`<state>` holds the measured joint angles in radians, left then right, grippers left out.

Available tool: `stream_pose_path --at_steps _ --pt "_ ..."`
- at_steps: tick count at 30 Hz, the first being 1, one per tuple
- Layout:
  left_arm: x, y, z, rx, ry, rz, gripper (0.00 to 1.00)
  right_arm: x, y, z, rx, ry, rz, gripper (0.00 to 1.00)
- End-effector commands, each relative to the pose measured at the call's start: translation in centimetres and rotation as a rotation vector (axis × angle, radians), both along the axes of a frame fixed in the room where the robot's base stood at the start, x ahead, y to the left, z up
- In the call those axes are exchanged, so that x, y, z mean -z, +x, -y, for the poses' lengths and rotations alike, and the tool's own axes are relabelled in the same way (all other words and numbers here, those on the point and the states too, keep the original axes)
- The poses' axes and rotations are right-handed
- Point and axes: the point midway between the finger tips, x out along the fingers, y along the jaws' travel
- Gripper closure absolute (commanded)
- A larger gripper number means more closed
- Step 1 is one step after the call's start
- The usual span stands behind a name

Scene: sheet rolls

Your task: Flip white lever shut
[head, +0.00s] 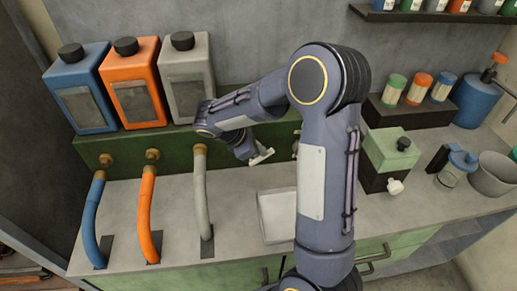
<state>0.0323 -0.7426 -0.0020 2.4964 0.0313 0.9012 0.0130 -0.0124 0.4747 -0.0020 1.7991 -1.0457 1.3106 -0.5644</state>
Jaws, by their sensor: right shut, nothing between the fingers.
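My right gripper (262,157) is shut and empty, in front of the green panel (131,149), to the right of the grey hose (200,195). A small pale piece shows at its tip; I cannot tell whether this is only the fingers or also part of a lever. I cannot make out the white lever for certain; my right arm hides part of the panel. A white tap-like piece (395,186) sticks out from the front of a green and black box (392,151) on the right. My left gripper is not in view.
Blue (78,95), orange (137,88) and grey (187,83) canisters stand above the panel. Blue (91,220) and orange (147,215) hoses curve down to the counter (230,192). A white tray (276,214) lies beside my arm. A grey bowl (494,176) stands far right.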

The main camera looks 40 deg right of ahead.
Motion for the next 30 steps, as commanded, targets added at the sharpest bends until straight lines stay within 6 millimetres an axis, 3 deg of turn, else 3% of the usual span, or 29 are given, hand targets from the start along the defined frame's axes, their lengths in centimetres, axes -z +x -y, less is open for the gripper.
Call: stream_pose_path --at_steps 11,30 --pt "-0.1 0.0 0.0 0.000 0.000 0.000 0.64 0.2 -0.5 0.8 0.005 0.100 0.055 1.00" --pt "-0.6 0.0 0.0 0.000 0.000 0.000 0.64 2.0 -1.6 2.8 0.002 0.481 0.264 1.00"
